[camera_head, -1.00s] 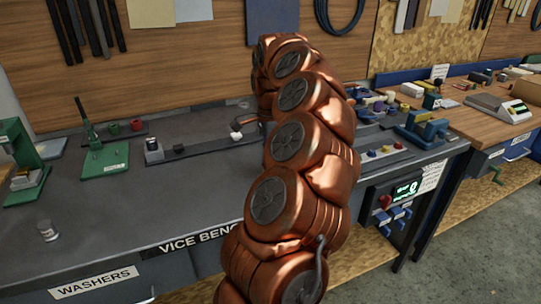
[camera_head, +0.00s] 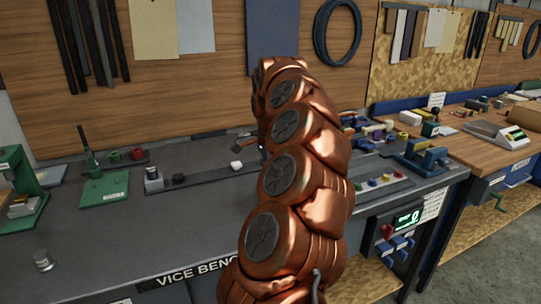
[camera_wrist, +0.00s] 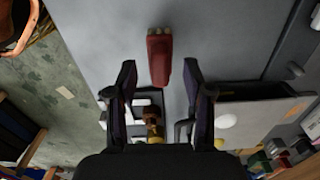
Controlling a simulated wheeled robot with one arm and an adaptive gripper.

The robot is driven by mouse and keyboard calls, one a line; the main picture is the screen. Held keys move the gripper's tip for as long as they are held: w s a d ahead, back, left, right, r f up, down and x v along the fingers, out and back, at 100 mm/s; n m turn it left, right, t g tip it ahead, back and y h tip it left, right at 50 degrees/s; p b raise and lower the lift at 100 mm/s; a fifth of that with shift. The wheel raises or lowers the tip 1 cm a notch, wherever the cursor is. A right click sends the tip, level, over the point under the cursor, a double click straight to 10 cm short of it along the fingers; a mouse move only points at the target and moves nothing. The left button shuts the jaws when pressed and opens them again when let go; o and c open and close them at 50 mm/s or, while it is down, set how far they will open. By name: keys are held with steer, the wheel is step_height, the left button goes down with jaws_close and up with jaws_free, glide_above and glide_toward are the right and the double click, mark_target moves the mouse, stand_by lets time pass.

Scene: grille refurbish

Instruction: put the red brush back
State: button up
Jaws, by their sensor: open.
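The red brush (camera_wrist: 159,55) shows in the wrist view as a dark red block with pale tufts at its far end, over a grey surface. Its near end reaches between the fingertips of my gripper (camera_wrist: 159,80), with a gap on each side. The two dark fingers are apart, and nothing is gripped. I cannot tell how high the fingers are above the brush. In the head view my copper arm hides most of the gripper, and I cannot make out the brush there.
The dark bench (camera_head: 95,235) carries a green stand (camera_head: 104,188), a dark rail (camera_head: 203,176) with a white piece (camera_head: 237,166), and a small metal jar (camera_head: 43,261). A blue vice-like tool (camera_head: 425,158) stands to the right. The bench's front left is mostly clear.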

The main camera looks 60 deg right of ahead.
step_height(320, 180, up, 6)
steer(key=shift+r, duration=0.15)
step_height(320, 180, up, 3)
steer(key=shift+s, duration=0.15)
stand_by(0.4)
steer(key=shift+r, duration=0.1)
steer(key=shift+w, duration=0.2)
stand_by(0.8)
